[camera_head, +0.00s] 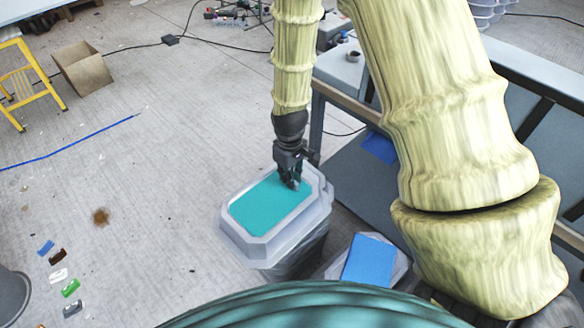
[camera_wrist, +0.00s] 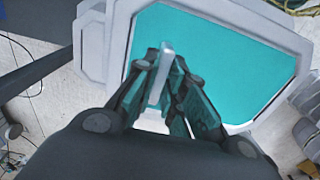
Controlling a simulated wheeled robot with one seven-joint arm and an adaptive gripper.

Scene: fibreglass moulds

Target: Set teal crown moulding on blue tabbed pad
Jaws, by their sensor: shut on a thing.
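My gripper (camera_head: 293,184) is low over a flat teal surface (camera_head: 262,212) set in a grey chamfered-corner mould. In the wrist view, the fingers (camera_wrist: 164,75) are shut on a narrow pale grey bar (camera_wrist: 166,50), with the teal surface (camera_wrist: 220,50) behind it. The bar looks pale rather than teal; I cannot tell if it is the teal crown moulding. I cannot tell whether it touches the teal surface. A blue rectangular pad (camera_head: 368,262) lies on a second grey stand at the lower right; no tab is clear on it.
Another blue patch (camera_head: 380,147) lies behind, on a dark surface by the grey bench. Several small coloured pieces (camera_head: 70,288) lie on the floor at left. A cardboard box (camera_head: 88,70) and yellow stool (camera_head: 22,85) stand farther back. The floor between is mostly clear.

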